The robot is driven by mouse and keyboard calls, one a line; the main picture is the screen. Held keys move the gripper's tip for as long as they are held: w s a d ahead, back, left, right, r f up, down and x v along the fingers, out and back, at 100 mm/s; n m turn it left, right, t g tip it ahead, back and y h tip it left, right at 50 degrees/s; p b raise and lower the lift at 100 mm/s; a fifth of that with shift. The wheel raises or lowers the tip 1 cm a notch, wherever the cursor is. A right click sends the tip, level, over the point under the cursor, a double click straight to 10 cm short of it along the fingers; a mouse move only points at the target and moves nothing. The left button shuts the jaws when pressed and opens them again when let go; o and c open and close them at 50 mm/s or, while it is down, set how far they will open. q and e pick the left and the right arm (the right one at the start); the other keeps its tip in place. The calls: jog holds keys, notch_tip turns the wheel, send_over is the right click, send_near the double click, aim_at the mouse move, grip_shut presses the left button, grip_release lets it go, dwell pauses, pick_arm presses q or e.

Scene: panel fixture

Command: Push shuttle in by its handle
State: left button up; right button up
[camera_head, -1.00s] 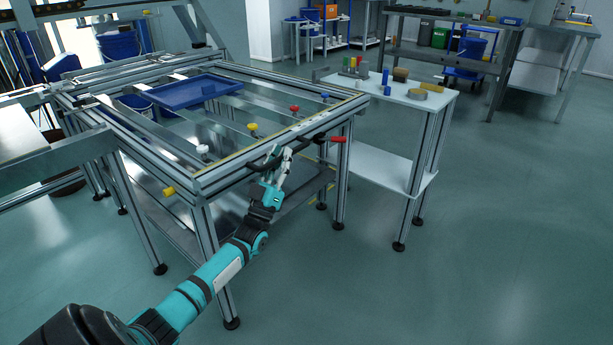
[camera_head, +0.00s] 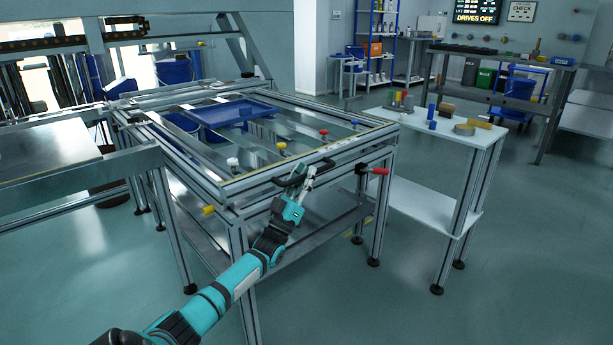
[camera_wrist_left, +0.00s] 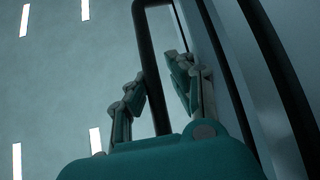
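The shuttle's black bar handle (camera_head: 288,181) is at the near side of the aluminium frame fixture in the head view. It shows in the left wrist view as a dark looped bar (camera_wrist_left: 150,62). My left gripper (camera_head: 308,179) is at this handle. In the wrist view the bar passes between the two fingers (camera_wrist_left: 155,85), close to the left finger, with a narrow gap to the right one. The fingers look open around the bar; firm contact cannot be told. The shuttle body is hard to separate from the frame. My right gripper is out of view.
A blue tray (camera_head: 232,113) lies on the frame. White, yellow and red knobs line its near side. A red lever (camera_head: 377,171) sticks out right of the handle. A white side table (camera_head: 470,142) with small parts stands further right. The floor in front is clear.

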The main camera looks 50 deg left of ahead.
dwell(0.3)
pick_arm(q)
jog(key=v, duration=1.2)
